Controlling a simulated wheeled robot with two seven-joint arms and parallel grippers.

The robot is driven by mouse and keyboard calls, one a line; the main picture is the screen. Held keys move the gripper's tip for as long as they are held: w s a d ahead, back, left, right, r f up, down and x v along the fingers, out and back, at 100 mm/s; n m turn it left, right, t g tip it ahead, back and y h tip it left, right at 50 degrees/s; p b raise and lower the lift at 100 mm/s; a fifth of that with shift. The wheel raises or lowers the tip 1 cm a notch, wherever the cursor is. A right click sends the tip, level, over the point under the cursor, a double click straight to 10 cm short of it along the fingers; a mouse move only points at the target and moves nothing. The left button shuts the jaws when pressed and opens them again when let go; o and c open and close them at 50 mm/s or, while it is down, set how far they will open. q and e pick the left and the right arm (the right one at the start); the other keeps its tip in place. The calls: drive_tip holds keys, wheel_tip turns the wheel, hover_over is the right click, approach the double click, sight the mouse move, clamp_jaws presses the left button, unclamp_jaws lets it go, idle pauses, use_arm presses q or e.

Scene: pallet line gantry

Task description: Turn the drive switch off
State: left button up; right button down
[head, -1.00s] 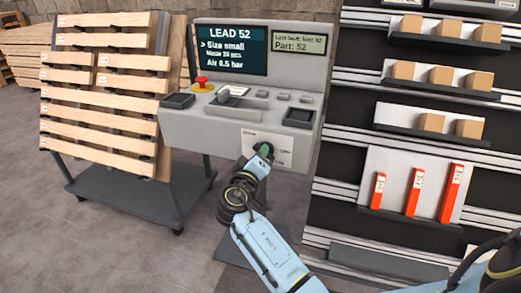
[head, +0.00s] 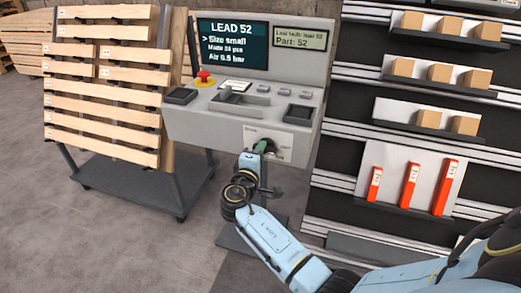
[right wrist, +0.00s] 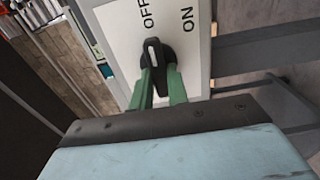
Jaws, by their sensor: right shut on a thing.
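The drive switch is a black knob (right wrist: 156,56) with a white pointer mark, on a white plate (right wrist: 118,34) lettered OFF and ON. In the right wrist view the mark points up, towards the word OFF; ON is off to the right. My right gripper (right wrist: 159,73) has its two green fingers shut on the knob, one on each side. In the head view the right gripper (head: 264,147) is at the plate (head: 285,142) on the console's front, and mostly hides the knob. My left gripper is not in view.
The grey console (head: 195,124) carries a screen (head: 232,47), a red stop button (head: 204,76) and a lever. A rack of wooden planks (head: 105,105) stands to the left. Shelves with boxes and orange parts (head: 410,186) stand to the right.

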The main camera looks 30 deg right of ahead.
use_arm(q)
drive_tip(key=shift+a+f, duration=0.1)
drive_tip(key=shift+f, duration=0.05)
use_arm(e)
drive_tip(key=shift+f, duration=0.1)
drive_tip(key=c, duration=1.4)
unclamp_jaws()
drive_tip(key=shift+o, duration=0.2)
